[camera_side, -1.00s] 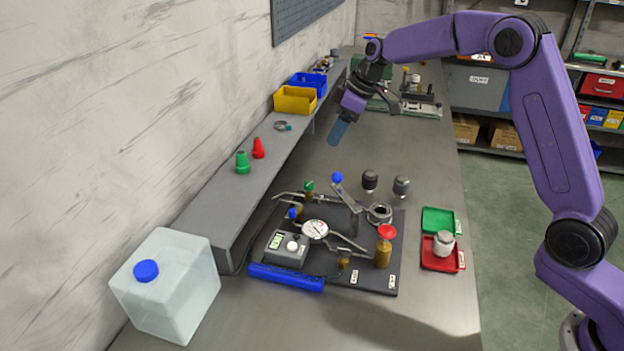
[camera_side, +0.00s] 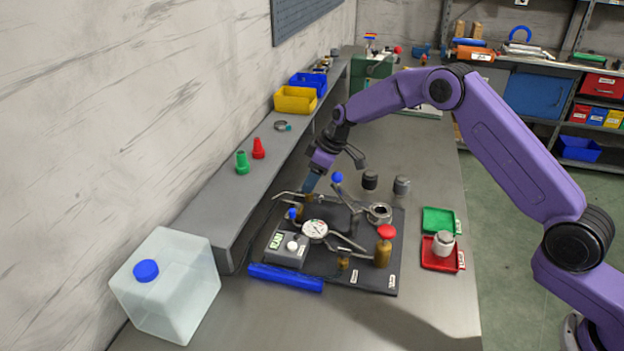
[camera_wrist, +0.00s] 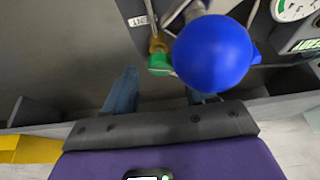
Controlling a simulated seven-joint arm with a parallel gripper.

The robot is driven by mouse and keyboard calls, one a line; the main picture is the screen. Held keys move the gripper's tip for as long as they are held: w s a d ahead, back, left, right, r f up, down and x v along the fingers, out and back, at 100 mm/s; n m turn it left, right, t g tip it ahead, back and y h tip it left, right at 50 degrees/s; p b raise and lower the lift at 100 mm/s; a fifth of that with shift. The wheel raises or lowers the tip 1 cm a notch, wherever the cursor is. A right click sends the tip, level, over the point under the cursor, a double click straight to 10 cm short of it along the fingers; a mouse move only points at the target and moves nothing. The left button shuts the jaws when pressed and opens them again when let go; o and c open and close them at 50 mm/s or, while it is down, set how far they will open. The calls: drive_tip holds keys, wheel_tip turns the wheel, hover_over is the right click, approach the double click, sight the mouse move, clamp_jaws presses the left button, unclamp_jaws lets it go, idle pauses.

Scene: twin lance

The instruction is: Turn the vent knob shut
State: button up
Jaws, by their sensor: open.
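The fixture board (camera_side: 330,275) carries several valves. A red knob (camera_side: 386,231) tops a brass valve at its front right. A green knob (camera_wrist: 160,65) on a brass stem shows in the wrist view; in the side view my gripper hides it. A blue ball (camera_side: 337,177) tops a raised lever; a large blue ball (camera_wrist: 212,52) fills much of the wrist view. A smaller blue knob (camera_side: 292,214) sits at the left. My gripper (camera_side: 309,184) is open and empty, pointing down at the board's back left, also in the wrist view (camera_wrist: 163,88), close by the green knob.
A dial gauge (camera_side: 315,229) and grey meter box (camera_side: 287,249) sit on the board. A raised ledge (camera_side: 235,195) with green and red cones is at left.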

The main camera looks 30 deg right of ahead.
drive_tip(key=shift+w+a+f, duration=0.1)
drive_tip(key=shift+w+f, duration=0.05)
drive_tip(key=shift+f, duration=0.25)
drive_tip(key=c, duration=1)
drive_tip(key=shift+c, duration=0.2)
drive_tip(key=shift+a+m, duration=0.1)
drive_tip(key=shift+m, duration=0.2)
drive_tip(key=m+h, duration=0.1)
drive_tip(key=m, duration=0.1)
drive_tip(key=m+t, duration=0.1)
drive_tip(key=m, duration=0.1)
drive_tip(key=shift+a+h, duration=0.15)
drive_tip(key=shift+h, duration=0.25)
drive_tip(key=m+h, duration=0.1)
drive_tip(key=m, duration=0.1)
drive_tip(key=m+h, duration=0.1)
drive_tip(key=m, duration=0.2)
drive_tip(key=shift+a+m, duration=0.1)
drive_tip(key=shift+m, duration=0.2)
